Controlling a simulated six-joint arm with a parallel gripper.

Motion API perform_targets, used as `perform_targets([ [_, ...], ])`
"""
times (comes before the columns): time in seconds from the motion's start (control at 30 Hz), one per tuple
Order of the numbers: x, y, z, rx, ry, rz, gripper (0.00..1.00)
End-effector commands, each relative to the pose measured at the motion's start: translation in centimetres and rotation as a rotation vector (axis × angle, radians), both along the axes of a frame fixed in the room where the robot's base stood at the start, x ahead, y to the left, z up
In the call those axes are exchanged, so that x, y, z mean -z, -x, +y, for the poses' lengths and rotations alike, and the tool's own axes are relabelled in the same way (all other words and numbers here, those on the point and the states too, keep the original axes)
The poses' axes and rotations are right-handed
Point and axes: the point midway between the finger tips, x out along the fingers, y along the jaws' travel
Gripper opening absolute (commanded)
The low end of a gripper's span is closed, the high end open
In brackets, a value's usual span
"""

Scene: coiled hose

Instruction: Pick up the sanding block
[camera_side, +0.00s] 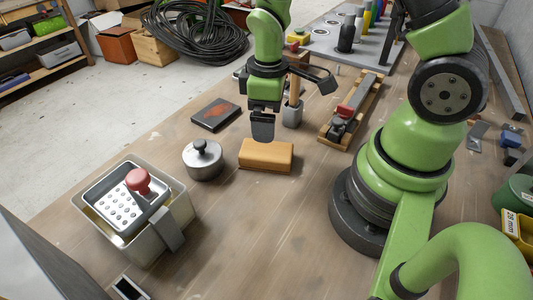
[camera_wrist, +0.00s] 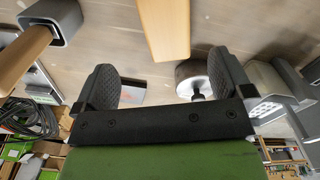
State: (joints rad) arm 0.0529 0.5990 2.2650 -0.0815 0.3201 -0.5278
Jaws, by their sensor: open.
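The sanding block appears to be the tan-orange block (camera_side: 266,157) lying flat on the wooden table in the side view. In the wrist view the block (camera_wrist: 165,25) shows at the top centre, beyond the fingertips and partly cut off by the frame edge. My gripper (camera_side: 262,130) points down just above the block's far side in the side view. In the wrist view my gripper (camera_wrist: 165,78) has its two dark pads well apart, with nothing between them. The gap between pads and block is hard to judge.
A round metal weight (camera_side: 204,160) with a black knob stands left of the block. A mallet (camera_side: 292,113) stands close behind. A dark flat box (camera_side: 215,114) lies behind left, a clamp-like tool on wood (camera_side: 343,122) right. A metal bin (camera_side: 190,205) is front left. The front middle is clear.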

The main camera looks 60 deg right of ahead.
Motion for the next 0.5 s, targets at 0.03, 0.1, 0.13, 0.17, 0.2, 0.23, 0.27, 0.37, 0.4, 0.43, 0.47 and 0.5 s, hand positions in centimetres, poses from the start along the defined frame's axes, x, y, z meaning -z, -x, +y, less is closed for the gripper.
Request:
perform_targets([
  [0.03, 0.8, 0.1, 0.0, 0.000, 0.000, 0.007, 0.98],
  [0.1, 1.8, 0.2, 0.1, -0.001, 0.000, 0.007, 0.98],
  [0.13, 2.2, 0.2, 0.1, 0.001, 0.000, 0.007, 0.98],
  [0.17, 2.6, 0.1, 0.1, 0.001, -0.001, 0.006, 0.98],
  [0.2, 3.0, 0.1, 0.1, 0.002, -0.001, 0.006, 0.98],
  [0.23, 3.2, 0.1, 0.1, 0.002, 0.000, 0.004, 0.98],
  [0.27, 3.4, 0.1, 0.1, 0.002, 0.000, 0.004, 0.98],
  [0.37, 3.9, 0.1, 0.1, 0.001, 0.000, 0.002, 0.98],
  [0.4, 4.1, 0.1, 0.2, 0.002, -0.001, 0.004, 0.98],
  [0.43, 4.4, 0.1, 0.2, 0.002, -0.001, 0.004, 0.98],
  [0.47, 4.7, 0.2, 0.3, 0.002, 0.000, 0.004, 0.98],
  [0.5, 5.3, 0.2, 0.5, 0.001, 0.000, 0.005, 0.98],
])
